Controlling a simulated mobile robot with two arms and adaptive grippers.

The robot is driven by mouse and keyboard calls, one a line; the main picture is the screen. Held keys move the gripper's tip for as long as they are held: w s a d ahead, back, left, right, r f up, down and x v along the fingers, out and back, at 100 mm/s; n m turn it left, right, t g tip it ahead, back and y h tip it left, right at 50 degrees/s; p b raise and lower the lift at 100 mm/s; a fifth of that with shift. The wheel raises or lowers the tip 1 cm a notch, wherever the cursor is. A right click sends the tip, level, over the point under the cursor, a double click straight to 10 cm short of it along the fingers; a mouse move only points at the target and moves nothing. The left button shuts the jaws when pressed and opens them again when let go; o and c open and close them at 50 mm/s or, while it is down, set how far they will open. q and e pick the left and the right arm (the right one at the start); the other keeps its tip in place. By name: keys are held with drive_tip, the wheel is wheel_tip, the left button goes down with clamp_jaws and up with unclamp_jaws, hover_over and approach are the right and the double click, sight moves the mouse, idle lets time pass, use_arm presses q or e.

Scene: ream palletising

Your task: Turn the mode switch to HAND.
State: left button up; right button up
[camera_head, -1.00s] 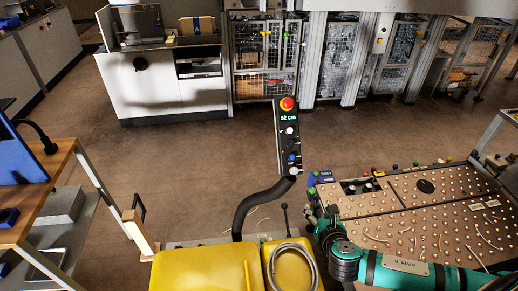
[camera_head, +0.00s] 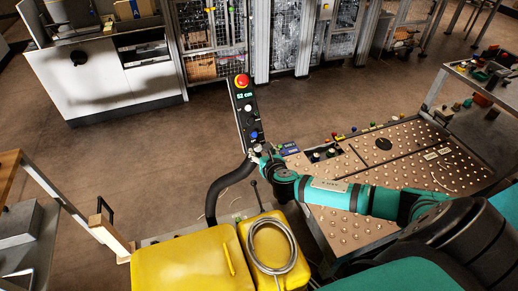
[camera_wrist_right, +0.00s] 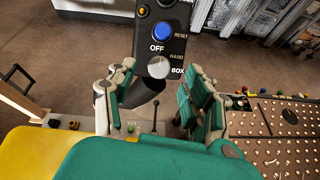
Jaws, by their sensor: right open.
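The control pendant (camera_head: 240,117) is a dark upright panel on a bent black arm, with a red knob on top and a "52 cm" display. In the right wrist view, the mode switch (camera_wrist_right: 159,67) is a pale round knob at the panel's lower end, with OFF, HAND and BOX printed around it. I cannot tell which label it points to. My right gripper (camera_wrist_right: 157,92) is open, its green-padded fingers to either side of and below the switch, seemingly not touching it. In the head view my right gripper (camera_head: 262,160) is at the pendant's lower end, small and unclear. My left gripper is out of view.
A blue RESET button (camera_wrist_right: 162,32) sits just above the switch. Yellow covers (camera_head: 185,262) with a coiled cable (camera_head: 271,248) lie below the pendant. A studded table (camera_head: 400,150) stands to the right. The floor behind the pendant is clear.

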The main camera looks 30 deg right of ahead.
sight(259, 148)
drive_tip(key=shift+x, duration=1.75)
clamp_jaws()
